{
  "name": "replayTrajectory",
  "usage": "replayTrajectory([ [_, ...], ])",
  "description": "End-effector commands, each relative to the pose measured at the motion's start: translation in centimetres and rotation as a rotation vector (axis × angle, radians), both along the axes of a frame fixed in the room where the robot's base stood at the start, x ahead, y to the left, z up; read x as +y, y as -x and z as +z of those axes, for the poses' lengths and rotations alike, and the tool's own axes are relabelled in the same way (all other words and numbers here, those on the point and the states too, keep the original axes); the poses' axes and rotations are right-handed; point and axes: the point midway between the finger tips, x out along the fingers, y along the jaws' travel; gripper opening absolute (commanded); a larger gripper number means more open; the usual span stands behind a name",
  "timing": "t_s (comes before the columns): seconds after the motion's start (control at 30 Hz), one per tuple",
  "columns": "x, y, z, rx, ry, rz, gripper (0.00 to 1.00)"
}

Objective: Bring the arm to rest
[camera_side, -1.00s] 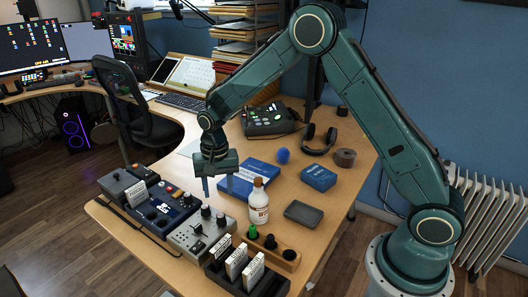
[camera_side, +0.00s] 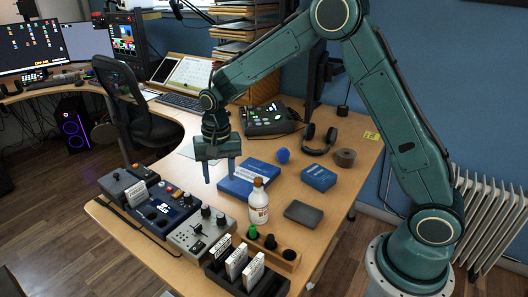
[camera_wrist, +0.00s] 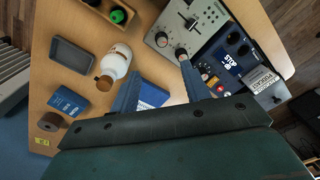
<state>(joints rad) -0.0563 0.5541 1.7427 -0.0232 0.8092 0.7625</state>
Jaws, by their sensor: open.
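My gripper (camera_side: 219,172) hangs above the desk with its two blue fingers pointing down and apart. It is open, with nothing between the fingers. In the side view it is in front of the flat blue book (camera_side: 248,177) and up and left of the white bottle (camera_side: 258,203). In the wrist view the fingers (camera_wrist: 160,82) stand over the desk, between the bottle (camera_wrist: 115,62) and the grey mixer unit (camera_wrist: 178,30). The left finger covers part of the blue book (camera_wrist: 152,95).
Control boxes (camera_side: 160,208) line the desk's front left edge. A dark card rack (camera_side: 247,272) and a wooden holder with a green peg (camera_side: 272,247) stand at the front. A grey tray (camera_side: 303,214), a blue box (camera_side: 319,178), a blue ball (camera_side: 283,155) and headphones (camera_side: 320,140) lie to the right.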

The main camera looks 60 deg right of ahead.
Motion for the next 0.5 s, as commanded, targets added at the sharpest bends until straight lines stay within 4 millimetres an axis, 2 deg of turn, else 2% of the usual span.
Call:
replayTrajectory([
  [0.27, -0.6, 3.0, 5.6, -0.067, 0.005, 0.089, 0.47],
  [0.5, -1.2, 6.9, 10.2, -0.133, 0.019, 0.187, 0.47],
])
